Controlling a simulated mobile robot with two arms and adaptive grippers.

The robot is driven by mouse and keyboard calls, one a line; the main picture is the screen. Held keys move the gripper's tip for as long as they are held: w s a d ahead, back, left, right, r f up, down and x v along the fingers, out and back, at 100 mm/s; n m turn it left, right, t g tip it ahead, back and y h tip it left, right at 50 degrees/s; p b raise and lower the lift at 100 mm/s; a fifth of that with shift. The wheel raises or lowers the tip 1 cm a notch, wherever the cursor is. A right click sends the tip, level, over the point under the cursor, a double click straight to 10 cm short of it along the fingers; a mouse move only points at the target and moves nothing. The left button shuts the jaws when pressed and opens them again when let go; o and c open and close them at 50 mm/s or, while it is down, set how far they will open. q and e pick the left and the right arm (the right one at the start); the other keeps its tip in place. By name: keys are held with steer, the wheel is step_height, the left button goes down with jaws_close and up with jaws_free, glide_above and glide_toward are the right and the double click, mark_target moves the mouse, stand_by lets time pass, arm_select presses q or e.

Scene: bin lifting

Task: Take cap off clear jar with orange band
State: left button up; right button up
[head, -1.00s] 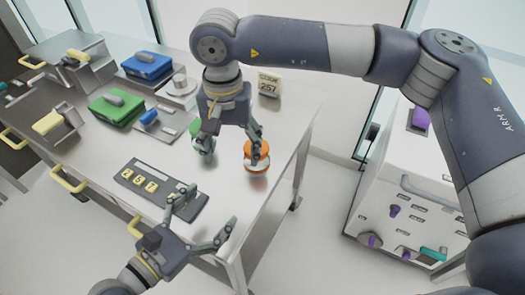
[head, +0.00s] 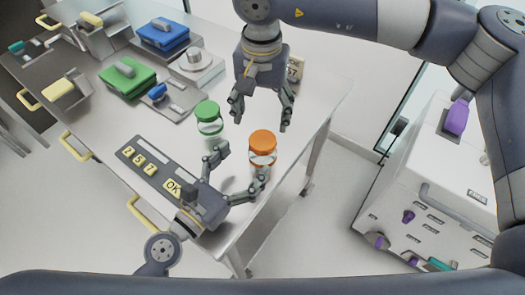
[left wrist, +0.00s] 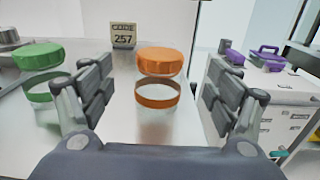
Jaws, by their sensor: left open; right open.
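The clear jar with the orange band (head: 262,158) stands upright near the right edge of the metal table, with its orange cap (head: 263,140) on top. In the left wrist view the jar (left wrist: 157,96) and its cap (left wrist: 160,61) are centred between my open fingers. My left gripper (head: 243,172) is open and empty, low on the near side of the jar, with a finger close to its base. I cannot tell whether it touches. My right gripper (head: 260,122) is open and empty above and behind the cap, pointing down.
A clear jar with a green cap (head: 207,111) stands left of the orange one. A keypad (head: 150,172) lies at the table's front, and a code sign reading 257 (left wrist: 123,36) stands behind. Green (head: 124,76) and blue (head: 161,34) boxes are at the left. A white cabinet (head: 440,170) is right.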

mark_target(253, 159)
arm_select(q)
steer(key=shift+w+d+f, duration=0.15)
steer(key=shift+w+f, duration=0.05)
steer(key=shift+f, duration=0.7)
arm_select(e)
steer(key=shift+w+d+f, duration=0.1)
steer(key=shift+w+d, duration=0.05)
steer(key=shift+w, duration=0.1)
arm_select(q)
steer(key=shift+s+f, duration=0.15)
steer(key=shift+f, duration=0.4)
arm_select(e)
steer(key=shift+s, duration=0.2)
arm_select(q)
steer(key=x, duration=0.6)
steer(key=shift+w+d, duration=0.1)
steer(key=shift+w, duration=0.15)
arm_select(e)
steer(key=shift+w, duration=0.15)
arm_select(q)
steer(key=shift+w+d, duration=0.25)
steer(key=shift+w, duration=0.1)
